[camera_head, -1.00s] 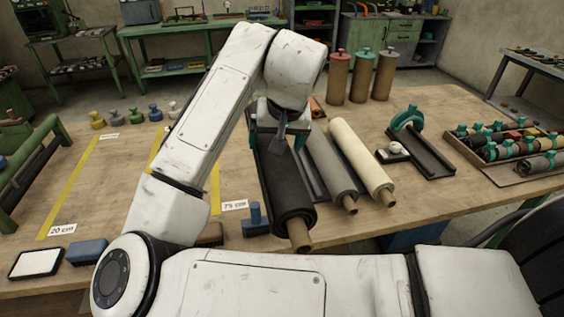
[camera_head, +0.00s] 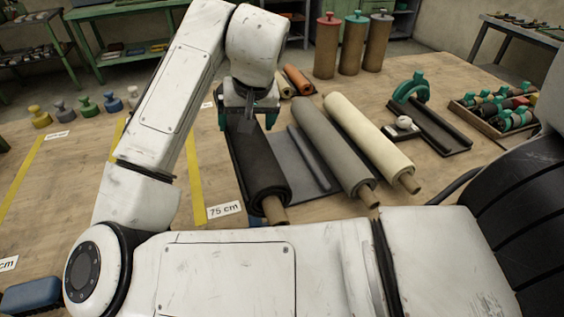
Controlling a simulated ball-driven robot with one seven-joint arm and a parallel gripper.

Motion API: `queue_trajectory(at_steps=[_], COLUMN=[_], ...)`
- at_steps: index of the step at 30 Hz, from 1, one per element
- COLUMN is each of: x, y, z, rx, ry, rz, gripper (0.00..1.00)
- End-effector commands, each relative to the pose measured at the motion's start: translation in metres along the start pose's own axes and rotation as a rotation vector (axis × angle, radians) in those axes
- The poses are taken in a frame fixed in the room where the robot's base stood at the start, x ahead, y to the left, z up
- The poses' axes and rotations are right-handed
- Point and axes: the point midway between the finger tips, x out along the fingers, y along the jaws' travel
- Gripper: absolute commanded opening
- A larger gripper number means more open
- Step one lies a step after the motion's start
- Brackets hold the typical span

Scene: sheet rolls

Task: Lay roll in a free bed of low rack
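A black roll (camera_head: 258,165) with a brown core lies lengthwise under my gripper (camera_head: 246,124), whose teal fingers sit either side of the roll's far part; the gripper appears shut on it. The low rack (camera_head: 292,158) is a grey base with a raised ridge, and bare surface shows between the black roll and a grey roll (camera_head: 335,145). A cream roll (camera_head: 365,140) lies close to the right of the grey one. The black roll is at the rack's left side. Whether it touches the rack is hidden beneath it.
Brown cylinders (camera_head: 350,45) stand at the back. Orange rolls (camera_head: 298,78) lie behind the rack. Yellow tape (camera_head: 195,180) and a 75 cm label (camera_head: 225,210) are at left.

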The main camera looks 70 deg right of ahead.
Motion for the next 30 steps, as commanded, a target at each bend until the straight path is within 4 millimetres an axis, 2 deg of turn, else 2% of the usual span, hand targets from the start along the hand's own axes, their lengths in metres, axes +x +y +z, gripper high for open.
queue_trajectory(at_steps=[5, 20, 24, 30], x=[0.005, 0.046, 0.067, 0.088], y=[0.009, 0.081, 0.097, 0.114], z=[-0.005, -0.037, -0.038, -0.04], rx=[0.001, 0.002, 0.0, 0.0], ry=[0.007, 0.006, 0.005, 0.007], rz=[-0.001, 0.0, -0.001, 0.0], gripper=[0.07, 0.07, 0.07, 0.07])
